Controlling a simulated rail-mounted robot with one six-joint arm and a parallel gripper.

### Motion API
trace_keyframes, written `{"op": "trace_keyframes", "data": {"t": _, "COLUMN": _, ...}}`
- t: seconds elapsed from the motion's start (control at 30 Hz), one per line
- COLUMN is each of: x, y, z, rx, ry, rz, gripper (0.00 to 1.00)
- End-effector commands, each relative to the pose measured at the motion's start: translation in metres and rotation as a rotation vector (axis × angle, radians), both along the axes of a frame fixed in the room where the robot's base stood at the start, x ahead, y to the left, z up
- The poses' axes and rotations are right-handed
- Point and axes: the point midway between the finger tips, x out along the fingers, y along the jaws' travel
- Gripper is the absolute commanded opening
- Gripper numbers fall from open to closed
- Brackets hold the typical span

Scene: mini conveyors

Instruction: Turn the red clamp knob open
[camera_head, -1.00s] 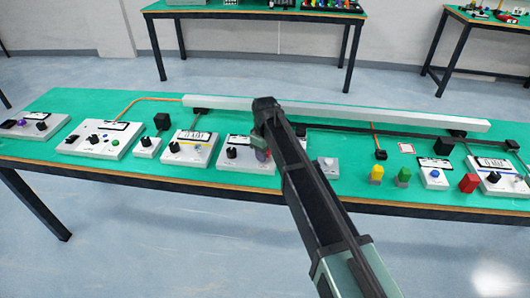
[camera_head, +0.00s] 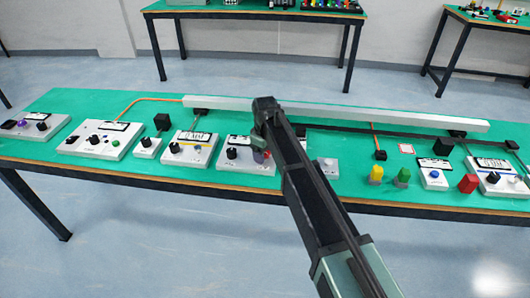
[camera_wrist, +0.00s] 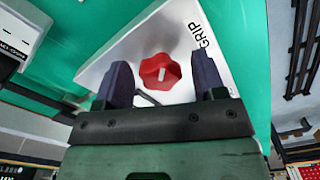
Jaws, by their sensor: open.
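The red clamp knob (camera_wrist: 160,71) is a lobed knob with a pale line at its middle. It sits on a white box (camera_wrist: 140,42) marked GRIP in the wrist view. My gripper (camera_wrist: 158,80) is open, with one dark finger on each side of the knob. A gap shows between each finger and the knob, so I see no contact. In the head view my gripper (camera_head: 260,155) is over the right part of a white panel (camera_head: 238,165), and my arm hides much of that spot.
The green bench (camera_head: 60,105) holds several other white control panels in a row. A long pale rail (camera_head: 380,116) runs along the back. Yellow (camera_head: 376,174), green (camera_head: 402,177) and red (camera_head: 468,183) pieces stand to the right. A small white box (camera_head: 327,168) is close right of my arm.

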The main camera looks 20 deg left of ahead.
Motion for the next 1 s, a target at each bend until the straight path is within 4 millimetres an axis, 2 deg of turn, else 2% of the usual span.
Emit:
{"op": "trace_keyframes", "data": {"t": 0.3, "x": 0.0, "y": 0.0, "z": 0.075, "rx": 0.0, "ry": 0.0, "rz": 0.0, "gripper": 0.64}}
{"op": "trace_keyframes", "data": {"t": 0.43, "x": 0.0, "y": 0.0, "z": 0.101, "rx": 0.0, "ry": 0.0, "rz": 0.0, "gripper": 0.64}}
{"op": "trace_keyframes", "data": {"t": 0.53, "x": 0.0, "y": 0.0, "z": 0.108, "rx": 0.0, "ry": 0.0, "rz": 0.0, "gripper": 0.64}}
{"op": "trace_keyframes", "data": {"t": 1.0, "x": 0.0, "y": 0.0, "z": 0.104, "rx": 0.0, "ry": 0.0, "rz": -0.02, "gripper": 0.64}}
